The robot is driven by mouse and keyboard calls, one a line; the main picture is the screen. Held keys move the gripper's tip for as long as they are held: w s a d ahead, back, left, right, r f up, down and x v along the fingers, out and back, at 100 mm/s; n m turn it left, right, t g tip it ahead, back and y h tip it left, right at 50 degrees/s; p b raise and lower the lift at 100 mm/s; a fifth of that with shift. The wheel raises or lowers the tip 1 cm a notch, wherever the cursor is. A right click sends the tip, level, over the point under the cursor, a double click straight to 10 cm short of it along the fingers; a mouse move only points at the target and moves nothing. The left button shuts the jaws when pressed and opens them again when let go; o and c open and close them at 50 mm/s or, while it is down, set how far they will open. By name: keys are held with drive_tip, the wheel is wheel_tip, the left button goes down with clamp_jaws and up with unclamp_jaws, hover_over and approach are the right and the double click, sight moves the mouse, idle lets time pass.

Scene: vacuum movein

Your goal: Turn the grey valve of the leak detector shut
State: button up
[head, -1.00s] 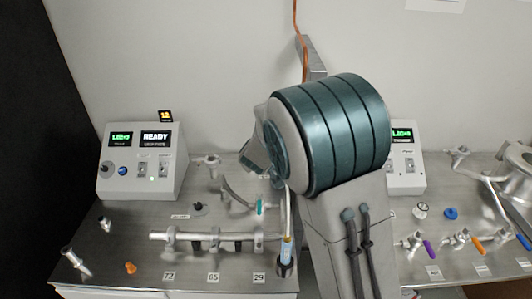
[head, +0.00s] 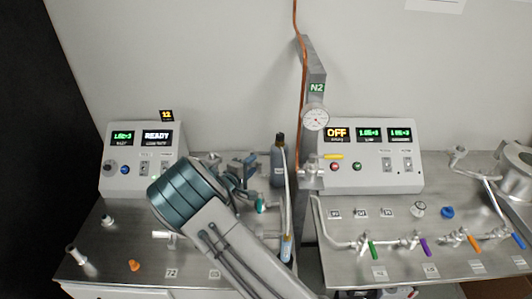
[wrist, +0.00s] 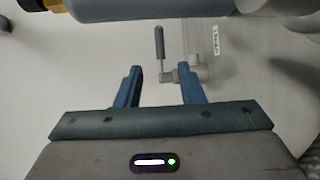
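The leak detector is probably the white box (head: 115,182) at the left of the head view, with a screen reading READY. In the wrist view a grey valve body (wrist: 182,76) with a dark grey lever (wrist: 159,42) appears beyond my fingers, the lever pointing up in the picture. My gripper (wrist: 158,85) is open and empty, with two blue fingers. The valve shows past the fingertips, its body near the right one; contact cannot be told. In the head view my gripper (head: 245,165) is above the left bench, and my arm hides much of the bench, so the grey valve is not clear there.
A grey-blue bottle (head: 278,165) stands right of my gripper; a blue cylinder (wrist: 140,8) crosses the wrist view's top. The right bench holds a control box (head: 370,180), pipes and coloured valve handles. An orange fitting (head: 134,265) sits front left.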

sight(265, 154)
drive_tip(key=p+x, duration=0.2)
drive_tip(key=x, duration=0.8)
drive_tip(key=shift+w+d, duration=0.25)
drive_tip(key=shift+w, duration=0.05)
clamp_jaws()
